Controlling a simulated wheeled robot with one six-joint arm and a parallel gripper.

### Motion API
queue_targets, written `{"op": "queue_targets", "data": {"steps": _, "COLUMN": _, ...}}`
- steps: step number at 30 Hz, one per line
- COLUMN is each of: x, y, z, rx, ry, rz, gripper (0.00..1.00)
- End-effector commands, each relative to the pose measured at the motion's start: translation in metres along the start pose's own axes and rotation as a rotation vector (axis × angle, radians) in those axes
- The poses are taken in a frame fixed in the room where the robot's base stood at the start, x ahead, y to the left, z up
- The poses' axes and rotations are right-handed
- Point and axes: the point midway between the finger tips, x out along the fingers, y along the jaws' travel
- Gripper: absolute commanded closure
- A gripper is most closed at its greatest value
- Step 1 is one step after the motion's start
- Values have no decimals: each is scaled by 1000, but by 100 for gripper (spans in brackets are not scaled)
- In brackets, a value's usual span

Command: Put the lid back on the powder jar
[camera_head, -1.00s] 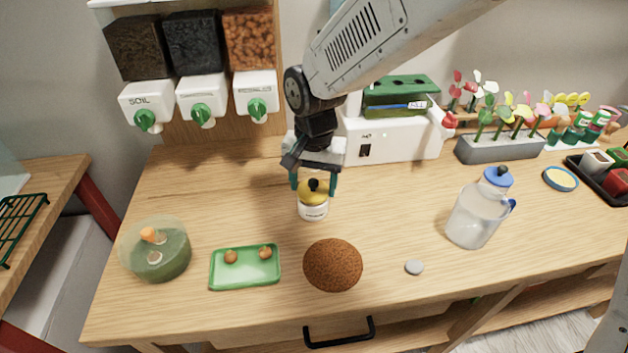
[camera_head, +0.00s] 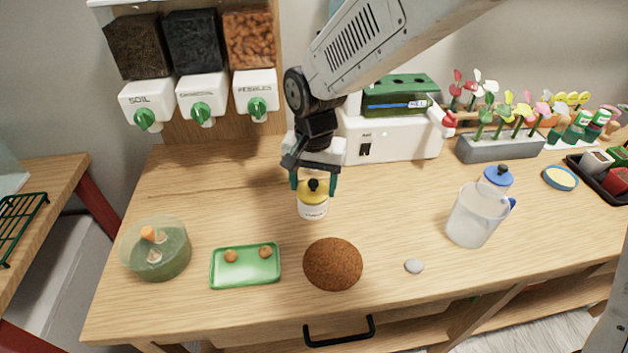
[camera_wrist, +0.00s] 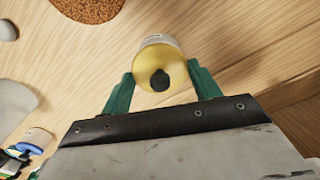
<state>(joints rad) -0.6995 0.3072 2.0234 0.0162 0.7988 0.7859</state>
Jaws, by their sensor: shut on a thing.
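The powder jar (camera_head: 313,212) is a small white jar with a label, standing upright on the wooden bench. The yellow lid (camera_head: 312,197) with a black knob is at the jar's mouth, with no clear gap visible between them. The lid also shows from above in the wrist view (camera_wrist: 154,60), covering most of the jar. My gripper (camera_head: 314,190) points down from above, its green fingers on either side of the lid and shut on it. Whether the lid is fully seated cannot be told.
A brown mound (camera_head: 333,264) lies in front of the jar, with a green tray (camera_head: 246,281) to its left. A green-tinted bowl (camera_head: 157,262) is at far left. A clear jug (camera_head: 475,215) and grey pebble (camera_head: 414,266) are right. A white machine (camera_head: 400,140) stands behind.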

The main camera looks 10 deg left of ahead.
Motion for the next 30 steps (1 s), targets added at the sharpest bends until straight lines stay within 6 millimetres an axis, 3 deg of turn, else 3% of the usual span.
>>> {"op": "queue_targets", "data": {"steps": 12, "x": 0, "y": 0, "z": 0, "rx": 0, "ry": 0, "rz": 0, "gripper": 60}}
{"op": "queue_targets", "data": {"steps": 13, "x": 0, "y": 0, "z": 0, "rx": 0, "ry": 0, "rz": 0, "gripper": 36}}
{"op": "queue_targets", "data": {"steps": 15, "x": 0, "y": 0, "z": 0, "rx": 0, "ry": 0, "rz": 0, "gripper": 16}}
{"op": "queue_targets", "data": {"steps": 21, "x": 0, "y": 0, "z": 0, "rx": 0, "ry": 0, "rz": 0, "gripper": 13}}
{"op": "queue_targets", "data": {"steps": 24, "x": 0, "y": 0, "z": 0, "rx": 0, "ry": 0, "rz": 0, "gripper": 0}}
{"op": "queue_targets", "data": {"steps": 30, "x": 0, "y": 0, "z": 0, "rx": 0, "ry": 0, "rz": 0, "gripper": 0}}
